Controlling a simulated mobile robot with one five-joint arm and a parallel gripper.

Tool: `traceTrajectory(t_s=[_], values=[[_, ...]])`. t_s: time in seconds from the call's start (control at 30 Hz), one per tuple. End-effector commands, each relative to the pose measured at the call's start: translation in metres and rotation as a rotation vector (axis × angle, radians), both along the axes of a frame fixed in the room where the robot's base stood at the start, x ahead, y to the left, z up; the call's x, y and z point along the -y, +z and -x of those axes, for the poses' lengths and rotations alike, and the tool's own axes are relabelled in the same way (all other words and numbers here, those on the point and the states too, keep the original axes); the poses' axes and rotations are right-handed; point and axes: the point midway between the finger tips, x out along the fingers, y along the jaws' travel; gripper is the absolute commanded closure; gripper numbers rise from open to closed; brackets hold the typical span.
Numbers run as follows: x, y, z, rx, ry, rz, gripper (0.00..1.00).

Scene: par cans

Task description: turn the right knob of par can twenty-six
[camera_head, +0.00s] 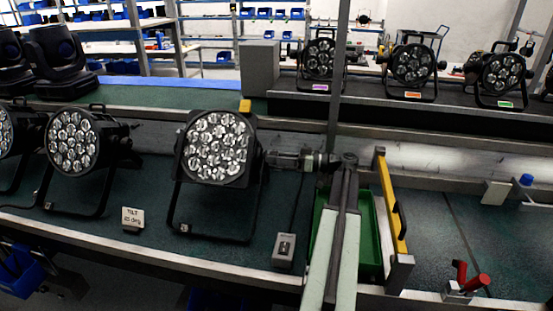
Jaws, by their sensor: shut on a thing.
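A black par can (217,148) with a round face of several lenses stands on its U-shaped bracket on the green bench, left of the middle. I cannot read a number on it. My arm comes up from the bottom, and my gripper (272,159) reaches left from it to the par can's right side. It is shut on the right knob, which the jaws mostly hide.
Another par can (74,145) stands to the left. A small grey switch box (284,251), a green tray (368,235) and a yellow bar (391,202) lie near my arm. A red-handled clamp (465,282) sits at the front right. More par cans (413,64) stand on the rear bench.

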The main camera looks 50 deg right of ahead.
Motion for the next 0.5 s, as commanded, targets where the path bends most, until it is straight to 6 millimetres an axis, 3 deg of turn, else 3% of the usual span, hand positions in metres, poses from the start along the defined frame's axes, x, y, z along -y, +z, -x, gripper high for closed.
traceTrajectory(t_s=[0.5], values=[[0.0005, 0.0001, 0.001, -0.146, -0.001, -0.223, 0.99]])
